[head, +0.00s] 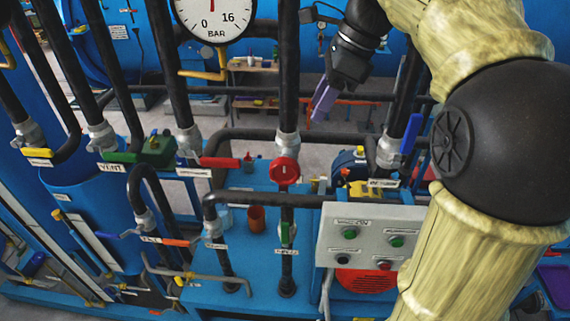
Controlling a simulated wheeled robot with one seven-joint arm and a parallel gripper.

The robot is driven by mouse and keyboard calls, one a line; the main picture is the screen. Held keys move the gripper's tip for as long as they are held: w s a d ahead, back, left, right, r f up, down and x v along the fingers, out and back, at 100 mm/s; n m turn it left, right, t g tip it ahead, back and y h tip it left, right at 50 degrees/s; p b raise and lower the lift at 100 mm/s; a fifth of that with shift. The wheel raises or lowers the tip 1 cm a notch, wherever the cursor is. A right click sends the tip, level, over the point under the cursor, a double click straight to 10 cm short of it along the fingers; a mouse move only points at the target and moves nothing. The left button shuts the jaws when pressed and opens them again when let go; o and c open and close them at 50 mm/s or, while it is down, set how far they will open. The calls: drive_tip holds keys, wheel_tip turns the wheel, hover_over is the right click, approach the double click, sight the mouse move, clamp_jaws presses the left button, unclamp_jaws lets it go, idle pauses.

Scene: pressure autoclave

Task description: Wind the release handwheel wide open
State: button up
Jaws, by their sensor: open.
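A small red round handwheel (285,170) sits on a black vertical pipe near the middle of the head view, just below a grey collar. I take it for the release handwheel, but no readable label confirms this. My gripper (318,62) is above and a little to the right of it, apart from it. The jaws are open and empty, with one purple-faced finger showing low. How far the wheel is turned cannot be told.
A pressure gauge marked BAR (213,18) hangs upper left. A red lever (220,162), a green valve (140,151) and a blue lever (411,134) sit on neighbouring pipes. A grey button panel (367,235) stands lower right. Black pipes crowd the space around the wheel.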

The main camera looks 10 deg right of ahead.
sight(288, 160)
drive_tip(key=p+x, duration=0.4)
drive_tip(key=x, duration=1.3)
drive_tip(key=shift+f, duration=0.25)
clamp_jaws()
